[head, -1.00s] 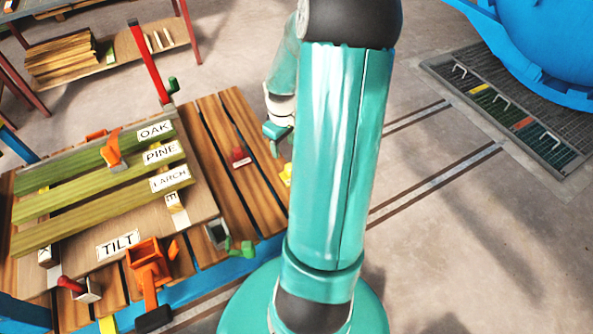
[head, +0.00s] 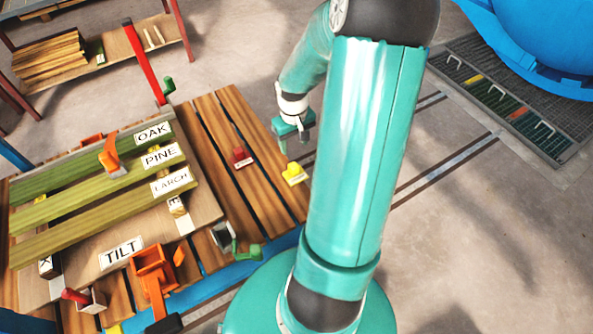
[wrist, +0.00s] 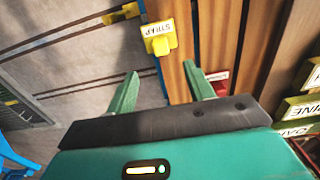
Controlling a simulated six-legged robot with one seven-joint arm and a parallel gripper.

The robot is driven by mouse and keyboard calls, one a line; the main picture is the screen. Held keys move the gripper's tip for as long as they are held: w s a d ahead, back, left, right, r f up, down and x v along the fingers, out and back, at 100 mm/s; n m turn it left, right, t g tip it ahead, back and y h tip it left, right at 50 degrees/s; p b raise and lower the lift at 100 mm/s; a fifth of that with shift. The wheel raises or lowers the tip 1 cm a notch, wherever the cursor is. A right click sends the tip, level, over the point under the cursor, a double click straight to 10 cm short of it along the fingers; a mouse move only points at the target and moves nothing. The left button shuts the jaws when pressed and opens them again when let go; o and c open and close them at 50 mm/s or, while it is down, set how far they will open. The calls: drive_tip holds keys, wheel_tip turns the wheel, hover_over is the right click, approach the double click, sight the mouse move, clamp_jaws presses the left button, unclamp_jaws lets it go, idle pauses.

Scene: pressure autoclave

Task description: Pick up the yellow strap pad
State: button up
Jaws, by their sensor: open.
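The yellow strap pad (head: 294,173) sits at the right edge of the slatted wooden table, with a white label on it. In the wrist view the pad (wrist: 160,38) shows its STRAP label and lies beyond my fingertips, roughly in line with the space between them. My gripper (head: 296,143) is beyond the pad in the head view, apart from it. In the wrist view my gripper (wrist: 163,78) has its two green fingers spread, with nothing between them.
A red labelled block (head: 240,157) sits on the slats left of the pad. A tilted board (head: 205,207) carries the OAK, PINE and LARCH planks. A red lever (head: 143,62) rises behind. A floor grate (head: 560,140) lies far right.

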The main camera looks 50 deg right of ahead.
sight(294, 166)
wheel_tip(294, 166, down, 7)
drive_tip(key=shift+w+a+f, duration=0.1)
drive_tip(key=shift+f, duration=2.85)
drive_tip(key=c, duration=1.1)
